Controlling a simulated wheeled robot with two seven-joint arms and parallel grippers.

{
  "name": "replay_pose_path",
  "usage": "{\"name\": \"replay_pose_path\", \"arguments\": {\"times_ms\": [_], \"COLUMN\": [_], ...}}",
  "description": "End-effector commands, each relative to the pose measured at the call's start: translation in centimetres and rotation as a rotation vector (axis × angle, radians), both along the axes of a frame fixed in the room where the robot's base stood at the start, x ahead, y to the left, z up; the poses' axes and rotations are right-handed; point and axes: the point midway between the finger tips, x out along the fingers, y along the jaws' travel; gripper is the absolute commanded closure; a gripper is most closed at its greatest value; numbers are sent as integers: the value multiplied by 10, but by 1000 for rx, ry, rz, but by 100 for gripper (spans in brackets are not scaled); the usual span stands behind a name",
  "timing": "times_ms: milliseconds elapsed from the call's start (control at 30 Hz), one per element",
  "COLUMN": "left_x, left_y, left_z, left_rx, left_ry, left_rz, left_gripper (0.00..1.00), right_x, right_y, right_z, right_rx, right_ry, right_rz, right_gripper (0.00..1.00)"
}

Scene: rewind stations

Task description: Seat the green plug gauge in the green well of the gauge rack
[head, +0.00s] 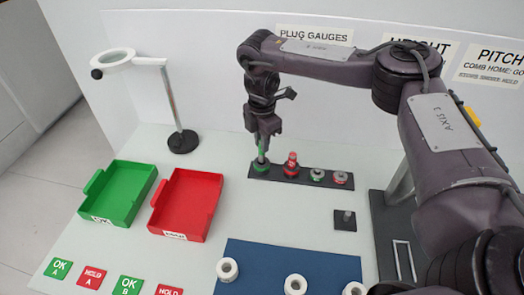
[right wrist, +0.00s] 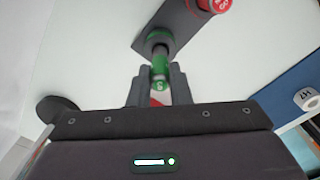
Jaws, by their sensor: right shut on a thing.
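The dark gauge rack (head: 315,179) stands on the white bench below the plug gauges sign. My right gripper (head: 262,142) points down over the rack's left end, and its two fingers are shut on the green plug gauge (head: 261,156). The green gauge (right wrist: 159,68) also shows between the fingers (right wrist: 158,88) in the right wrist view. Its far end meets the green well (right wrist: 157,38) on the rack (right wrist: 187,28); how deep it sits, I cannot tell. The green well (head: 260,169) also shows under the gripper in the head view. My left gripper is not in view.
A red gauge (head: 291,164) stands upright in the rack just right of the green well. A magnifier stand (head: 182,141), a green tray (head: 148,182) and a red tray (head: 212,207) are to the left. A blue mat (head: 255,257) with white rings lies in front.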

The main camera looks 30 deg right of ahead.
Motion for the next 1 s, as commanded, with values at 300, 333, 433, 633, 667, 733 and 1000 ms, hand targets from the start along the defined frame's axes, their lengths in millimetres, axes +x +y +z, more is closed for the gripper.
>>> {"name": "replay_pose_path", "arguments": {"times_ms": [300, 333, 433, 633, 667, 733, 1000], "left_x": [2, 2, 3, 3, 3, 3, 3], "left_y": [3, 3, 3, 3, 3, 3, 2], "left_z": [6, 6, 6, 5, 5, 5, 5], "left_rx": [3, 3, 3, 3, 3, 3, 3], "left_ry": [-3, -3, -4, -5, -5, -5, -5], "left_rz": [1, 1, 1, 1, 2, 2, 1], "left_gripper": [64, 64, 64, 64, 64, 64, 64], "right_x": [-1, 0, 0, -1, -1, -1, -1], "right_y": [0, 0, 0, 0, 0, 0, 0], "right_z": [-38, -38, -38, -41, -42, -41, -41], "right_rx": [-1, 0, 0, 0, 0, 0, 0], "right_ry": [2, 1, 1, 2, 3, 2, 2], "right_rz": [0, 0, 0, 0, 0, 0, 1], "right_gripper": [100, 100, 100, 100, 81, 72, 61]}}
